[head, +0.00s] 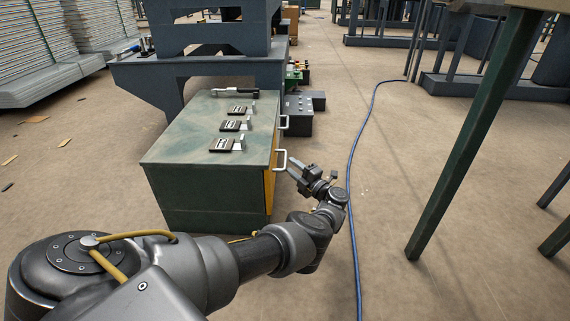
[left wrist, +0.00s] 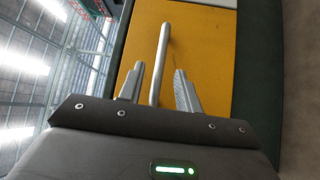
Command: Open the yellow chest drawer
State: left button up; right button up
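The green chest (head: 205,150) stands on the floor, left of centre in the head view. Its yellow drawer front (head: 270,180) faces right and carries pale bar handles, the nearer one (head: 282,160) close to my gripper. In the left wrist view the yellow front (left wrist: 200,48) fills the middle, with a handle bar (left wrist: 160,62) running between my fingers. My left gripper (head: 293,170) is open, its two fingers apart on either side of the handle; I see gaps between the fingers and the bar. The drawer looks shut. My right gripper is not in view.
Several small dark items (head: 227,144) and a caliper-like tool (head: 236,92) lie on the chest top. A grey control box (head: 298,116) stands behind it. A blue cable (head: 351,180) crosses the floor to the right. A green table leg (head: 465,150) stands further right.

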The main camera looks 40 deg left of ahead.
aim_at(285, 159)
pick_arm(q)
jog(key=shift+w+a+r+b, duration=0.1)
jog(key=shift+a+b, duration=0.1)
jog(key=shift+a, duration=0.6)
jog(key=shift+w+a+r+b, duration=0.1)
jog(key=shift+w+a+b, duration=0.05)
jog(key=shift+a, duration=0.6)
jog(key=shift+w+a+r+b, duration=0.1)
jog(key=shift+a+b, duration=0.1)
jog(key=shift+a, duration=0.6)
grip_shut()
